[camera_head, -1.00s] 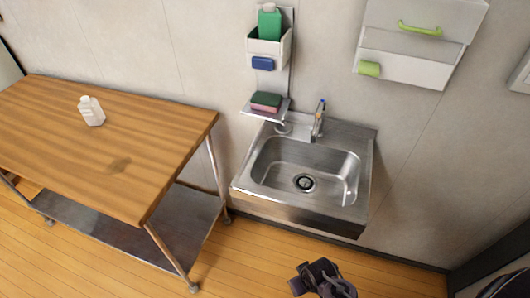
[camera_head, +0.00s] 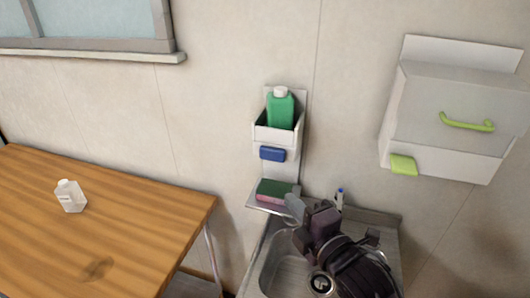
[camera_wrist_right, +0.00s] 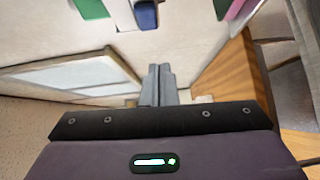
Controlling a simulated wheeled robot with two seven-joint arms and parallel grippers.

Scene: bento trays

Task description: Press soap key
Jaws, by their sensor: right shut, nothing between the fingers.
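A blue key (camera_head: 272,154) sits on the front of a white wall dispenser (camera_head: 275,133) that holds a green bottle (camera_head: 281,108). The blue key also shows at the top of the right wrist view (camera_wrist_right: 146,15), beside part of the green bottle (camera_wrist_right: 90,8). My right gripper (camera_head: 293,207) is in front of the sink's back edge, below and slightly right of the blue key and apart from it. Its fingers (camera_wrist_right: 158,84) are together with nothing between them. My left gripper is in neither current view.
A green and pink sponge (camera_head: 275,191) lies on a small shelf (camera_head: 268,209) close left of my right gripper. The sink (camera_head: 275,270) is partly covered by my arm. A white bottle (camera_head: 70,196) stands on the wooden table.

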